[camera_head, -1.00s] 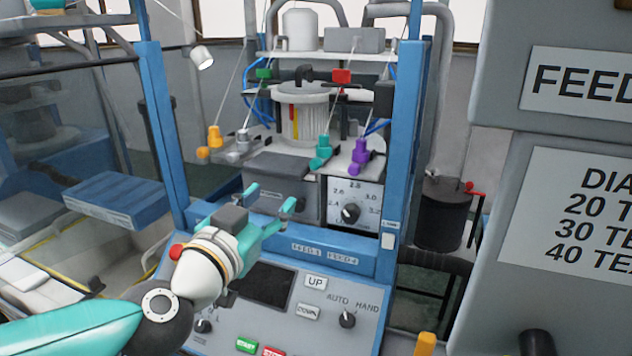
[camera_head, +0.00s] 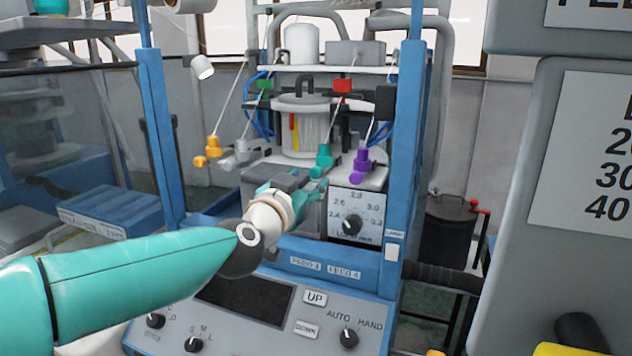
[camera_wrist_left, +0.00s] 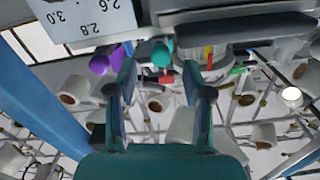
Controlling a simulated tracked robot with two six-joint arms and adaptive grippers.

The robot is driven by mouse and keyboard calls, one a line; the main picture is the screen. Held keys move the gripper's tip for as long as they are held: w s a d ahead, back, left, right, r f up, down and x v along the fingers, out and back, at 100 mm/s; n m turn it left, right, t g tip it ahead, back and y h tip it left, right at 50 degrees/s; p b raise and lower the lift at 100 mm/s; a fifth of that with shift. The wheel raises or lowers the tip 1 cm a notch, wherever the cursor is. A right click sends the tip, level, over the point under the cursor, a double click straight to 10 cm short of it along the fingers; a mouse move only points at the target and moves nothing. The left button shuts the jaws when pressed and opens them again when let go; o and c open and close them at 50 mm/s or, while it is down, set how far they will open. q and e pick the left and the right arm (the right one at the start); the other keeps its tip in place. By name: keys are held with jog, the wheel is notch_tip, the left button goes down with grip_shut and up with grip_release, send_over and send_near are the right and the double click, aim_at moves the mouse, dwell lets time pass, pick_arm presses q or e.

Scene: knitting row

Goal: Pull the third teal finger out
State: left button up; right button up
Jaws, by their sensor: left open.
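The teal finger (camera_head: 322,160) is third from the left in a row of coloured feeder fingers on the machine's deck, with a thread line running up from it. In the left wrist view the teal finger (camera_wrist_left: 161,50) appears between my two fingers, towards the top. My left gripper (camera_head: 298,186) is open and empty, just below and in front of the teal finger in the head view. I see no contact between them. My right gripper is not in view.
A purple finger (camera_head: 361,166) stands close to the right, a grey one (camera_head: 242,153) and an orange one (camera_head: 209,150) to the left. A dial panel (camera_head: 356,213) sits below the purple finger. Blue posts (camera_head: 404,150) flank the opening. Threads run upward.

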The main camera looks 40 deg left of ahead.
aim_at(314, 174)
pick_arm(q)
jog(key=shift+x, duration=1.6)
grip_shut()
